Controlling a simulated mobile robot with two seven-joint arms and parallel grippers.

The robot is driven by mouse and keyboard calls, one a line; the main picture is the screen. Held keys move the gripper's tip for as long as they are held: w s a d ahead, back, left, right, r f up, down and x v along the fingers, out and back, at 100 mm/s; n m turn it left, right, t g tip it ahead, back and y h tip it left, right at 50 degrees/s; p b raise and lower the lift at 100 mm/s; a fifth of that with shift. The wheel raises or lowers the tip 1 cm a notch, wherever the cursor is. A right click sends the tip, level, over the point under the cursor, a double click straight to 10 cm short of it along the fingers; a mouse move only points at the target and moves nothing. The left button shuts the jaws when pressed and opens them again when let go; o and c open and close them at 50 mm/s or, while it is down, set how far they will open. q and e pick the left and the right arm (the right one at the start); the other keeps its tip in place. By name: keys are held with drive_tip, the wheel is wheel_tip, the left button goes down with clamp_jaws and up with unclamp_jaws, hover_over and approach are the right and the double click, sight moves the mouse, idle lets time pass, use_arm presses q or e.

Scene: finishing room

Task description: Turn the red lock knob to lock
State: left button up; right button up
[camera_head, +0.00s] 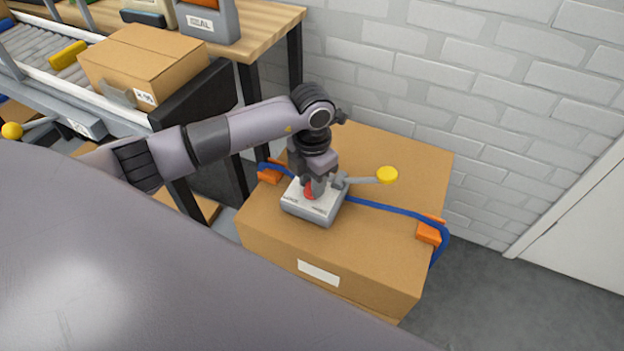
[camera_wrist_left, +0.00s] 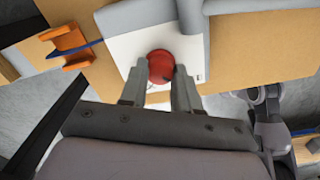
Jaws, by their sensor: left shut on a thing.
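The red lock knob (camera_head: 310,189) sits on top of a small grey-white lock box (camera_head: 314,212) on a large cardboard box. My left gripper (camera_head: 311,184) reaches down onto the knob from above. In the left wrist view the red knob (camera_wrist_left: 161,66) lies between the two fingers of my left gripper (camera_wrist_left: 160,85), which is shut on it. Part of the knob is hidden by the fingers in the head view. Lettering on the lock box is too small to read. My right gripper is not in view.
A grey lever with a yellow end (camera_head: 387,175) sticks out to the right of the lock box. A blue strap (camera_head: 390,209) with orange corner pieces (camera_head: 430,232) crosses the large cardboard box (camera_head: 380,265). A conveyor with a smaller carton (camera_head: 145,62) stands at the left.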

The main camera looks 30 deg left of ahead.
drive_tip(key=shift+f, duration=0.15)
use_arm(q)
drive_tip(key=m+b, duration=0.2)
drive_tip(key=m, duration=0.4)
drive_tip(key=shift+b, duration=0.35)
drive_tip(key=m+b, duration=0.2)
drive_tip(key=m, duration=0.3)
drive_tip(key=shift+b, duration=0.3)
drive_tip(key=shift+f+m, duration=0.1)
drive_tip(key=shift+m, duration=0.6)
drive_tip(key=shift+m+b, duration=0.4)
drive_tip(key=m+b, duration=0.1)
drive_tip(key=m, duration=0.2)
drive_tip(key=shift+m+b, duration=0.4)
drive_tip(key=shift+m, duration=0.2)
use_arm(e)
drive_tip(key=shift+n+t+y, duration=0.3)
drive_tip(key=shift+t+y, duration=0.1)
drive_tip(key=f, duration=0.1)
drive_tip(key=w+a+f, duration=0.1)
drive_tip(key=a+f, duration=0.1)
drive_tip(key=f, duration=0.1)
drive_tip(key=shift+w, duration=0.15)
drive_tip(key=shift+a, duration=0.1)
